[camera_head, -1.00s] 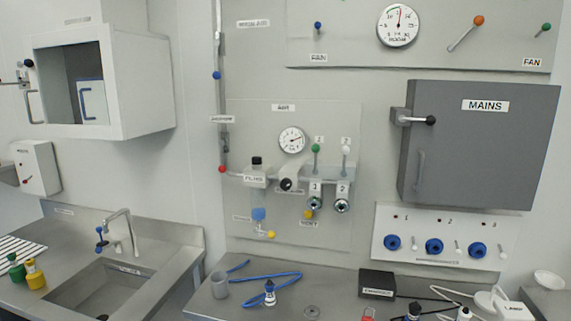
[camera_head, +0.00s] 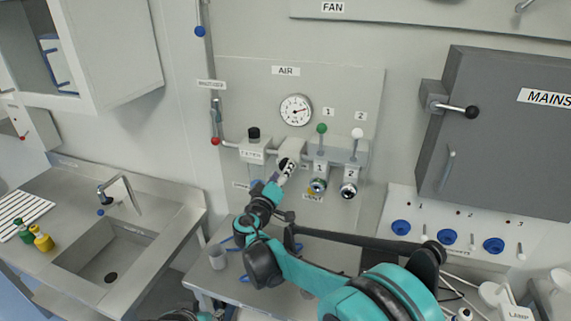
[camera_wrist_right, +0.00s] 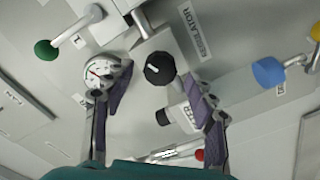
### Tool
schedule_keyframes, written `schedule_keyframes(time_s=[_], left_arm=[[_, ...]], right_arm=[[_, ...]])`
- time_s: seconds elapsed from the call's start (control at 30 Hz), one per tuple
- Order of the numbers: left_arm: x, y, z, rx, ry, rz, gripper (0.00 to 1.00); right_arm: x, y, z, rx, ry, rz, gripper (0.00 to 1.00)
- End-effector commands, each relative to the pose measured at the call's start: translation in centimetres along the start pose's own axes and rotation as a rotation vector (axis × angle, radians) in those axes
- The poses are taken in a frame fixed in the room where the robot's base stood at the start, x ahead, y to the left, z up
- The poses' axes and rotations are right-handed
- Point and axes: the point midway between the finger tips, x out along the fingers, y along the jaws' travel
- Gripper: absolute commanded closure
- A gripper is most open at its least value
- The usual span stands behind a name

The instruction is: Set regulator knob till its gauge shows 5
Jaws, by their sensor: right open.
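The regulator knob is black and round with a white mark; it sits in the middle of the right wrist view (camera_wrist_right: 159,69). In the head view the knob (camera_head: 285,164) is partly covered by my right gripper (camera_head: 286,173). The right gripper's two fingers (camera_wrist_right: 157,88) are open, one on each side of the knob in the wrist view, and I see no contact. The gauge also shows in the wrist view (camera_wrist_right: 99,72), partly behind a finger.
A black-capped filter (camera_head: 253,146) is left of the regulator. Green (camera_head: 321,129) and white (camera_head: 358,133) valve levers stand to the right. A red-tipped lever (camera_head: 215,141) is on the left pipe. The grey MAINS box (camera_head: 500,130) juts out at the right.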

Motion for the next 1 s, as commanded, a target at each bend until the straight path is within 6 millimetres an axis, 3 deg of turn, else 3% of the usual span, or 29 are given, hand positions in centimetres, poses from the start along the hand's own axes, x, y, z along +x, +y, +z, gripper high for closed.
schedule_keyframes(time_s=[0.2,0.53,0.57,0.73,1.0], left_arm=[[-0.1,0.0,-0.1,0.000,0.000,0.000,0.60],[-0.1,0.0,-0.1,0.000,0.000,0.000,0.60],[-0.1,0.0,-0.1,0.000,0.000,0.000,0.60],[-0.1,0.0,-0.1,0.000,0.000,0.000,0.60],[0.0,0.0,-0.1,0.000,0.000,0.000,0.60]], right_arm=[[2.8,0.1,0.0,0.000,-0.002,0.000,0.44],[3.4,0.1,0.0,0.000,-0.001,-0.001,0.44],[3.4,0.1,0.0,0.000,-0.001,-0.001,0.47],[3.4,0.1,0.0,0.000,-0.001,-0.001,0.91],[3.3,0.0,0.1,-0.015,-0.001,-0.001,0.94]])
